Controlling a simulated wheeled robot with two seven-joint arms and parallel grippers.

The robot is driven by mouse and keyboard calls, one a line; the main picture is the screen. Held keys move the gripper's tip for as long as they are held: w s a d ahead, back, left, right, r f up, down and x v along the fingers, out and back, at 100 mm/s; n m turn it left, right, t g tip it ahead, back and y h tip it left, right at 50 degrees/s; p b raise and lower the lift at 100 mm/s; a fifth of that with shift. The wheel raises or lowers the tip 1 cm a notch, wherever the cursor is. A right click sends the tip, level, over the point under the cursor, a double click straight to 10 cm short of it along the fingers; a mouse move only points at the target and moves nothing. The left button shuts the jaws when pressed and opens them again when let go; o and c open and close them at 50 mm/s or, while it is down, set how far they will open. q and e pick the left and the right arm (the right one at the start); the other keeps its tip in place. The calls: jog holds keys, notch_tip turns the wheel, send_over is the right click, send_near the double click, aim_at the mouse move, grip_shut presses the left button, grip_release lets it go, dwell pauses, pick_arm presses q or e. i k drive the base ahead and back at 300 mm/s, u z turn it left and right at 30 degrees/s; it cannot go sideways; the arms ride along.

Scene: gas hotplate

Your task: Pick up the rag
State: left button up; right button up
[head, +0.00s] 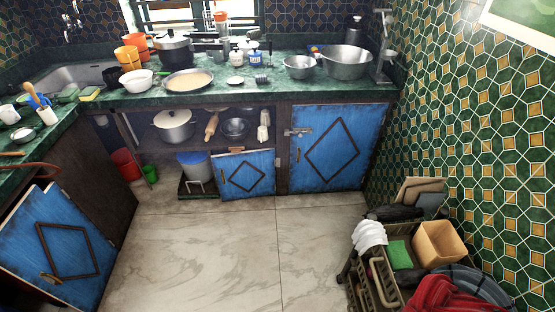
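A white, folded or draped piece (369,236) that looks like a rag hangs over the rim of a dark slatted rack or cart at the lower right. A red crumpled cloth (450,295) lies at the bottom right, partly cut off by the frame edge. A flat green piece (400,254) lies between them; I cannot tell if it is cloth. Which of these is the task's rag is not clear. Neither of my grippers shows in the head view.
The dark rack (382,287) also holds a tan box (438,243), close to the green tiled wall (465,120). The marble floor (210,255) is clear. A blue cabinet door (62,245) stands at the left. The green counter (210,97) carries pots and bowls.

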aim_at(259, 78)
jog(key=k, duration=1.15)
jog(key=u, duration=0.5)
jog(key=i, duration=1.75)
jog(key=u, duration=0.4)
